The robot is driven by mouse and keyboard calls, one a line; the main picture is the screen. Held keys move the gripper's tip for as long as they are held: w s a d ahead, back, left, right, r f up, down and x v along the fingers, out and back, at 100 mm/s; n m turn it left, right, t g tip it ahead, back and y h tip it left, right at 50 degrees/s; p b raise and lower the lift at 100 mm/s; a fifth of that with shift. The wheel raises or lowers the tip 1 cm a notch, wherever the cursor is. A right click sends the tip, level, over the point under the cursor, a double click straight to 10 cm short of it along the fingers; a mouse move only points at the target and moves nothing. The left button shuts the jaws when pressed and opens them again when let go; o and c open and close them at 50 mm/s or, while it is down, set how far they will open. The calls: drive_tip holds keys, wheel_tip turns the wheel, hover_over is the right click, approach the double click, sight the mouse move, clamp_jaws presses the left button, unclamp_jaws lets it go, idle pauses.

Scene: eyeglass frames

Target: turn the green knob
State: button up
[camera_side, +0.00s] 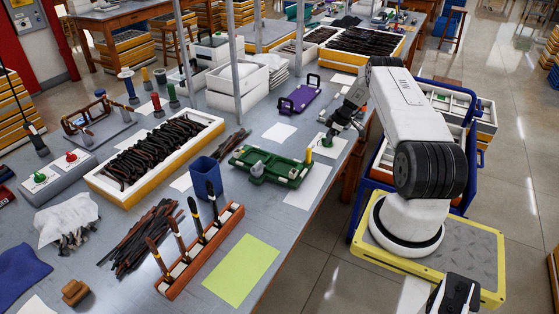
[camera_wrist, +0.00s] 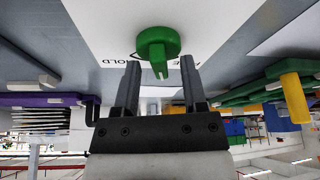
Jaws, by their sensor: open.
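The green knob (camera_wrist: 158,44) is round with a forked tab and sits on a white surface with partly hidden lettering that reads "OLD". My gripper (camera_wrist: 160,68) is open in the wrist view, with one finger on each side of the knob's tab. The fingers hold nothing, and I cannot tell if they touch the knob. In the side view my gripper (camera_side: 333,135) is low at the right edge of the grey table, where it mostly hides the knob. A small green patch shows just under it.
A green fixture (camera_side: 272,167) with a yellow post stands close by to the left. A grey box with a red and a green button (camera_side: 39,178) is far left. White paper (camera_side: 279,132) lies left of my gripper.

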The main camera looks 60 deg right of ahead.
drive_tip(key=shift+m, duration=0.3)
drive_tip(key=m+h, duration=0.1)
drive_tip(key=m, duration=0.2)
drive_tip(key=m+h, duration=0.1)
drive_tip(key=m, duration=0.2)
drive_tip(key=shift+a+h, duration=0.15)
drive_tip(key=shift+h, duration=0.15)
drive_tip(key=shift+m+g+h, duration=0.3)
drive_tip(key=shift+m+h, duration=0.4)
drive_tip(key=shift+m, duration=2)
drive_tip(key=shift+r+h, duration=0.1)
drive_tip(key=shift+h, duration=0.2)
drive_tip(key=v, duration=0.8)
drive_tip(key=w+a+r+n, duration=0.1)
drive_tip(key=w+a+r, duration=0.2)
drive_tip(key=a, duration=0.5)
drive_tip(key=w+a+r+n+y, duration=0.1)
drive_tip(key=w+a+r, duration=0.2)
drive_tip(key=a, duration=0.5)
drive_tip(key=w+a+r+n+y, duration=0.1)
drive_tip(key=w+a+r+n, duration=0.1)
drive_tip(key=a, duration=0.6)
drive_tip(key=shift+w+a+r, duration=0.2)
drive_tip(key=shift+w+r, duration=0.5)
drive_tip(key=shift+r, duration=0.3)
